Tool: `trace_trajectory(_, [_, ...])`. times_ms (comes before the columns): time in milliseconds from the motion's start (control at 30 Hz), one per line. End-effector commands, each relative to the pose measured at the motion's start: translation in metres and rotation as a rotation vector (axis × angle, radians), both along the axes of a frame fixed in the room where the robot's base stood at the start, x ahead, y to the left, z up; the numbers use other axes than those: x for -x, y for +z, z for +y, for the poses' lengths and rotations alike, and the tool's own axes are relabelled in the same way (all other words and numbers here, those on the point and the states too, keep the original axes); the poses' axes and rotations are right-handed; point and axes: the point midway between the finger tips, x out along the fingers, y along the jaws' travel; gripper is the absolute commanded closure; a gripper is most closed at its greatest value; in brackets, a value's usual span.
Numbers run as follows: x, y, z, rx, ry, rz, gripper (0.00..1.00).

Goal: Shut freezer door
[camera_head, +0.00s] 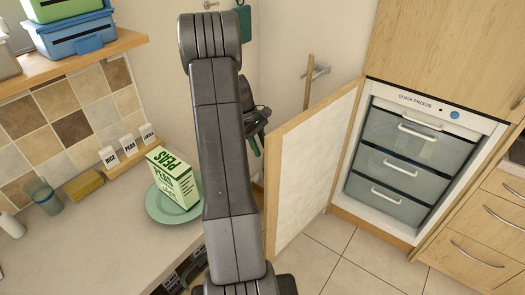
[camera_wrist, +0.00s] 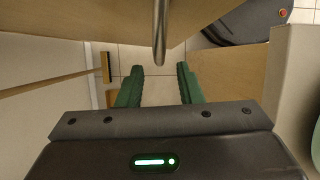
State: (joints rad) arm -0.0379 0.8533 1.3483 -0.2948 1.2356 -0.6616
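The freezer (camera_head: 415,155) stands open at the right in the head view, with grey drawers inside. Its wooden door (camera_head: 310,165) is swung wide toward the counter, its pale inner face visible. In the wrist view, a wooden panel that appears to be the door (camera_wrist: 90,18) crosses the top, with a metal handle bar (camera_wrist: 160,35) on it. My gripper (camera_wrist: 160,85) has green fingers spread apart and empty. The bar lies beyond the fingertips, in line with the gap. In the head view, my arm hides most of the gripper; green finger parts show left of the door.
The counter (camera_head: 100,235) at left holds a green plate (camera_head: 155,208) with a peas box (camera_head: 172,177). Wooden drawers (camera_head: 480,235) stand right of the freezer. The tiled floor (camera_head: 340,260) before it is clear. A broom (camera_wrist: 60,78) shows in the wrist view.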

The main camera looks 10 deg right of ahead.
Motion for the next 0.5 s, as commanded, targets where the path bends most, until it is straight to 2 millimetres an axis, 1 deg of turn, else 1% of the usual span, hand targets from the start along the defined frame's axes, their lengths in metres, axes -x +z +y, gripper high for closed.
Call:
trace_trajectory(100, [0.005,-0.014,-0.005,0.001,-0.002,0.002,0.67])
trace_trajectory(200, [0.006,-0.022,-0.007,0.0,-0.001,0.001,0.67])
trace_trajectory(500, [0.007,-0.027,-0.008,0.0,0.0,-0.001,0.67])
